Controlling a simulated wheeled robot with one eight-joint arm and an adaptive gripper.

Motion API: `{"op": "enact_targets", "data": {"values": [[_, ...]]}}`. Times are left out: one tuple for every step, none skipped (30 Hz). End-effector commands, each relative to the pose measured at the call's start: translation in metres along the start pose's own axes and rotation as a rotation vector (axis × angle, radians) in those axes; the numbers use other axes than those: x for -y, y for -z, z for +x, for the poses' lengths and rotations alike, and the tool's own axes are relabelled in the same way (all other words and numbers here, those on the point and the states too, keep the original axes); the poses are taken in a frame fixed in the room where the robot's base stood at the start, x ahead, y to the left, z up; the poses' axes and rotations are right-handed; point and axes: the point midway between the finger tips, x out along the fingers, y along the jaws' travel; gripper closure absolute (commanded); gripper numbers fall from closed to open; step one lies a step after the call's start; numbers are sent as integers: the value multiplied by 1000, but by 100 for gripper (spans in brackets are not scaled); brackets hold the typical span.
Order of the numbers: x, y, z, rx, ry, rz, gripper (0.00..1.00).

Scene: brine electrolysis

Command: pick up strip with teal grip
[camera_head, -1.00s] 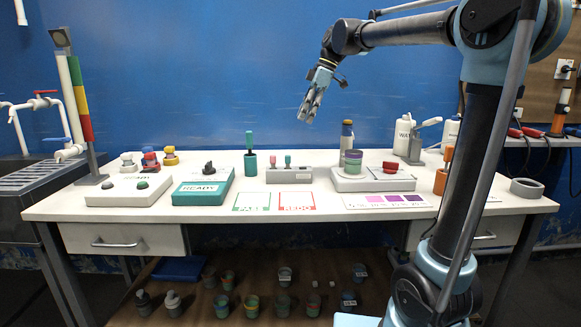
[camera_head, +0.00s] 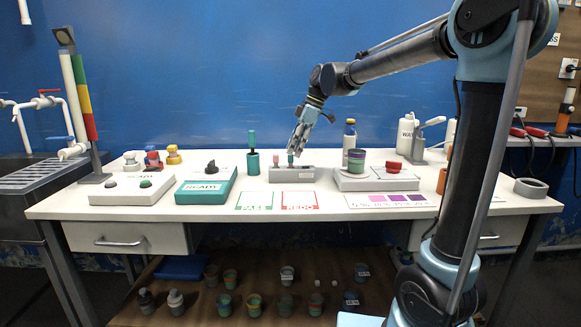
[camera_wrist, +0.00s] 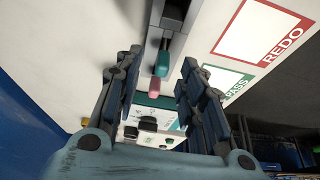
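The strip's teal grip (camera_head: 290,159) stands up from a grey rack (camera_head: 305,175) on the table, with a pink grip (camera_head: 276,157) to its left. In the wrist view the teal grip (camera_wrist: 162,62) and pink grip (camera_wrist: 155,88) show between the spread fingers. The strip itself below the grip is hidden. My gripper (camera_head: 297,150) is tilted downward, just above and beside the teal grip. In the wrist view my gripper (camera_wrist: 160,70) is open, with nothing between its pads that I can see touching them.
A teal holder with a teal-handled tool (camera_head: 252,160) stands left of the rack. A teal box (camera_head: 205,190) lies farther left. A scale-like device with a cup (camera_head: 357,175) stands to the right. PASS (camera_head: 255,201) and REDO (camera_head: 299,201) cards lie in front.

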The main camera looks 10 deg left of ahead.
Motion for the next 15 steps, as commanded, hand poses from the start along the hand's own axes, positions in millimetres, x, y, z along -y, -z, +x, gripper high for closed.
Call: {"op": "enact_targets", "data": {"values": [[1,2,8,0,1,-2,63],[2,2,12,0,1,-2,63],[3,3,18,0,1,-2,63],[3,3,22,0,0,-1,63],[2,3,26,0,0,-1,63],[2,3,30,0,0,-1,63],[3,3,33,0,0,-1,63],[3,3,35,0,0,-1,63],[3,3,38,0,0,-1,63],[3,3,39,0,0,-1,63],[3,3,40,0,0,-1,63],[3,3,40,0,0,-1,63],[3,3,41,0,0,-1,63],[3,3,41,0,0,-1,63],[3,3,40,0,0,-1,63]]}}
